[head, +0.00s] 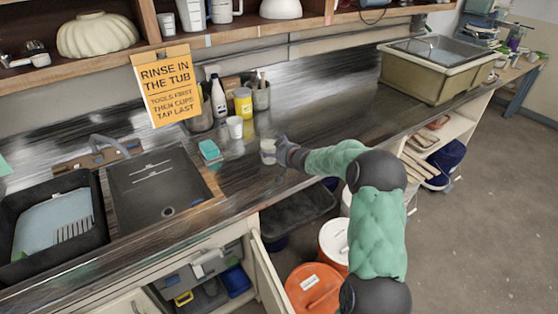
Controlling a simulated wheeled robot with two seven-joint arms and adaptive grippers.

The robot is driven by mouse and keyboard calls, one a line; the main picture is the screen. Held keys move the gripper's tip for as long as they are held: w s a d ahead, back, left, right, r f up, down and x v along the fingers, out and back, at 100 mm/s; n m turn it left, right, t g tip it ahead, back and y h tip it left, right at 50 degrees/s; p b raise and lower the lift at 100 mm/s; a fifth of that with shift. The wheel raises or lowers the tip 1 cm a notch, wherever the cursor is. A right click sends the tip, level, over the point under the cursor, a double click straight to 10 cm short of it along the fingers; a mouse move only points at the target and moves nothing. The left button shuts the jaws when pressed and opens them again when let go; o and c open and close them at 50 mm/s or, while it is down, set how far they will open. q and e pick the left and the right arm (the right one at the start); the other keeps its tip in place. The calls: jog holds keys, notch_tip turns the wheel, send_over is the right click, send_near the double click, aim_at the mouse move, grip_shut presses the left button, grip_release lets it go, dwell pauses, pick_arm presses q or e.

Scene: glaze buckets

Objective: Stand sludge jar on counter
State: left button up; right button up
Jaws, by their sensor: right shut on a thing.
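My right gripper (276,149), on the green-sleeved arm from the right, is over the dark counter (330,113). It is shut on a small pale, see-through jar (267,151), which I take to be the sludge jar. The jar looks upright, at or just above the counter near its front edge. I cannot tell whether its base touches. The gripper is small here and its fingers partly merge with the jar.
A white cup (235,127), yellow container (243,103) and white bottle (219,98) stand behind the jar. A teal sponge (209,150) lies by the sink (160,190). The counter is clear rightward to the tub (430,80). Below are an open cabinet door (272,280) and buckets (313,289).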

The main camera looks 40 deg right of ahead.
jog(key=shift+w+d+f+b, duration=0.2)
jog(key=shift+w+d+f, duration=0.1)
jog(key=shift+d+f, duration=0.55)
jog(key=shift+w+d+f+b, duration=0.25)
jog(key=shift+d+f, duration=0.35)
jog(key=shift+f, duration=0.35)
notch_tip(320, 180, down, 3)
jog(key=shift+w+f+b, duration=0.15)
jog(key=shift+b, duration=0.75)
jog(key=o, duration=1.4)
jog(key=shift+f, duration=0.1)
jog(key=shift+o, duration=0.2)
